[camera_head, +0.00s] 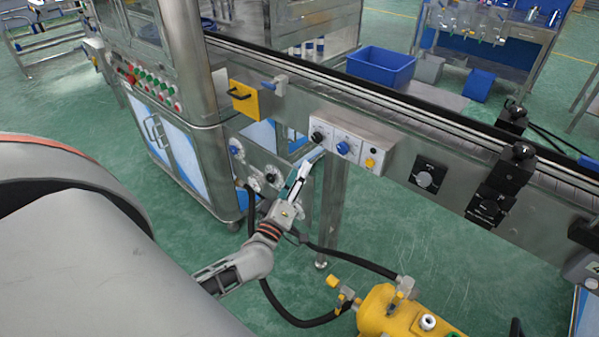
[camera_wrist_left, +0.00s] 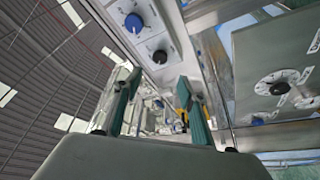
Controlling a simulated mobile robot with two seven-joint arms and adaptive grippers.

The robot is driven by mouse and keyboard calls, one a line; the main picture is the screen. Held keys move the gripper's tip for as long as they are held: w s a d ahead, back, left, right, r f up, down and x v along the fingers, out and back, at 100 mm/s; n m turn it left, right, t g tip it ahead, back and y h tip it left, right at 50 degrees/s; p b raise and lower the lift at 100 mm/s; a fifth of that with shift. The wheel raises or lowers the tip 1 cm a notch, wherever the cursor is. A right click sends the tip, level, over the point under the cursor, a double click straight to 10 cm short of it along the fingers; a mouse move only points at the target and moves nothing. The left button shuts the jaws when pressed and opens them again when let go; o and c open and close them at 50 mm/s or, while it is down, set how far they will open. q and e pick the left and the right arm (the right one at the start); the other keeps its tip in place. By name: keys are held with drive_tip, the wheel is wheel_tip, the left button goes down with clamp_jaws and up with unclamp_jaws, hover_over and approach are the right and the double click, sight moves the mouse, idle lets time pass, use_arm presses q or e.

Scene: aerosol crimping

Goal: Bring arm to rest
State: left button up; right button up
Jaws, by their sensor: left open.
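My left gripper (camera_head: 303,172) is in the middle of the head view, in front of the conveyor's side and just below a small control box (camera_head: 349,148) with black, blue and yellow knobs. In the left wrist view its two teal-padded fingers (camera_wrist_left: 158,103) stand apart with nothing between them. The blue knob (camera_wrist_left: 134,22) shows ahead of them at the upper left. In the head view the fingertips come close to the box's lower left side; I cannot tell whether they touch it. A large grey arm part of mine fills the lower left. My right gripper does not show.
The conveyor (camera_head: 400,111) runs from upper left to right. A steel cabinet (camera_head: 170,150) with coloured buttons stands at left. A yellow tank (camera_head: 400,315) with black hoses sits below on the green floor. A blue crate (camera_head: 381,68) is behind the conveyor.

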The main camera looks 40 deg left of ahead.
use_arm(q)
drive_tip(key=s+d+f+m+g+h, duration=0.2)
drive_tip(key=s+d+f+m+h, duration=0.3)
drive_tip(key=d, duration=0.4)
drive_tip(key=s+d+f+m+g+h, duration=0.3)
drive_tip(key=s+d+f+m, duration=0.35)
drive_tip(key=d, duration=0.25)
drive_tip(key=s+d+f+m+g+p, duration=0.1)
drive_tip(key=s+f+m+g, duration=0.3)
drive_tip(key=s, duration=0.7)
wheel_tip(320, 180, down, 4)
drive_tip(key=shift+d+f+m+g+y, duration=0.25)
drive_tip(key=shift+d+m+g+y, duration=0.15)
drive_tip(key=shift+m, duration=0.65)
